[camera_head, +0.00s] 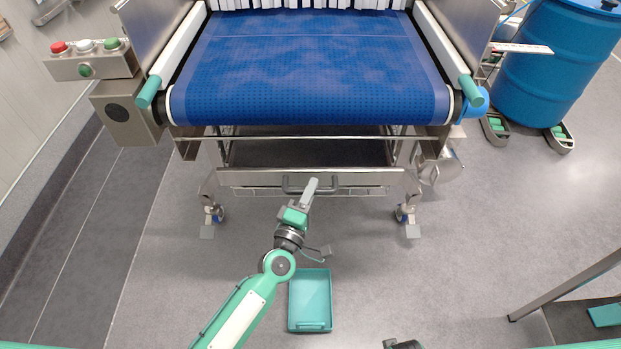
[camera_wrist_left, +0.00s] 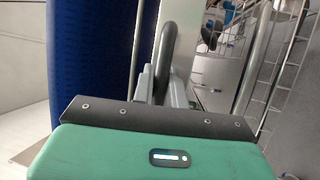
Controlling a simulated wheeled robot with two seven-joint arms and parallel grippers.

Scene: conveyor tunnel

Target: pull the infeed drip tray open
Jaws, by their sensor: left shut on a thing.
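The infeed drip tray (camera_head: 240,179) is the wide metal tray low under the front end of the conveyor. A bar handle (camera_head: 292,187) sits at the middle of its front. My left gripper (camera_head: 312,185) is at this handle, shut on it. In the left wrist view the handle (camera_wrist_left: 166,42) shows as a dark curved bar running down between the fingers of my left gripper (camera_wrist_left: 162,92). The finger tips and the grip itself are partly hidden there. My right gripper's fingers do not show.
The blue conveyor belt (camera_head: 310,80) is above the tray. A teal bin (camera_head: 310,298) lies on the floor below my left arm. Feet on casters (camera_head: 408,215) flank the tray. A blue drum (camera_head: 550,65) stands at right, a button box (camera_head: 90,65) at left. Floor in front is otherwise mostly clear.

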